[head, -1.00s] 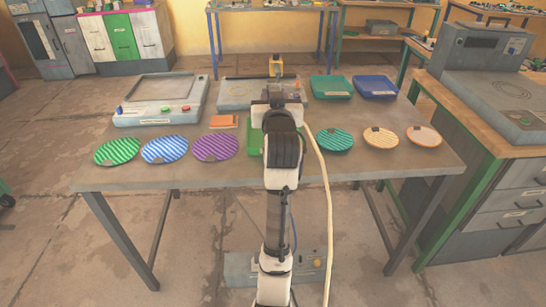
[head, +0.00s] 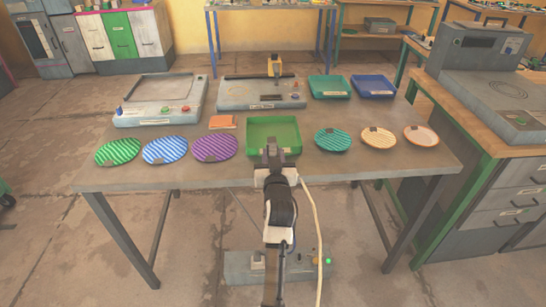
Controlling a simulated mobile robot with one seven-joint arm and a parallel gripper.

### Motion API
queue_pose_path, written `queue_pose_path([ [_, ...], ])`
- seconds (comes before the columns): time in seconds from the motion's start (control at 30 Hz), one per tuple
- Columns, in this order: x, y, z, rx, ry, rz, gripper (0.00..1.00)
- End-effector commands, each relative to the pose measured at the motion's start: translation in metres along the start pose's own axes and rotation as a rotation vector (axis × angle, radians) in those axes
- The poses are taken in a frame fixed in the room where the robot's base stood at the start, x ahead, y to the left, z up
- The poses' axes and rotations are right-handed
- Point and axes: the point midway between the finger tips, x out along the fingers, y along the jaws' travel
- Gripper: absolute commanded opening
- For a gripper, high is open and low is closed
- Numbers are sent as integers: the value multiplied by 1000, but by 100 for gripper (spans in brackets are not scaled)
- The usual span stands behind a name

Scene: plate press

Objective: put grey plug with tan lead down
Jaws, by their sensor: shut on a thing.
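My gripper (head: 270,147) is seen from behind, over the front edge of the green tray on the table. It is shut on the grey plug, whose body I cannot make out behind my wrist. The tan lead (head: 311,215) comes out beside my wrist and hangs down past the table's front edge to the bottom of the picture. Whether the plug touches anything is hidden.
The green tray (head: 288,126) stands mid-table (head: 350,170). Striped plates, such as the purple one (head: 214,148) and teal one (head: 333,138), lie either side. Two grey machines (head: 160,100) stand behind. A grey box (head: 240,268) with a green light sits below the table.

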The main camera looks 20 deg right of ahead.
Motion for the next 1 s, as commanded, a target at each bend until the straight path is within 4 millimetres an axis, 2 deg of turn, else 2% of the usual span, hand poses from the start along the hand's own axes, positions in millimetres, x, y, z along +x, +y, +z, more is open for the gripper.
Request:
queue_pose_path([
  [0.67, 0, 0, 18, -1, 2, 0, 9],
  [0.7, 0, 0, 16, -1, 1, 0, 37],
  [0.83, 0, 0, 16, -1, 1, 0, 54],
  [1.0, 0, 0, 16, -1, 1, 0, 54],
])
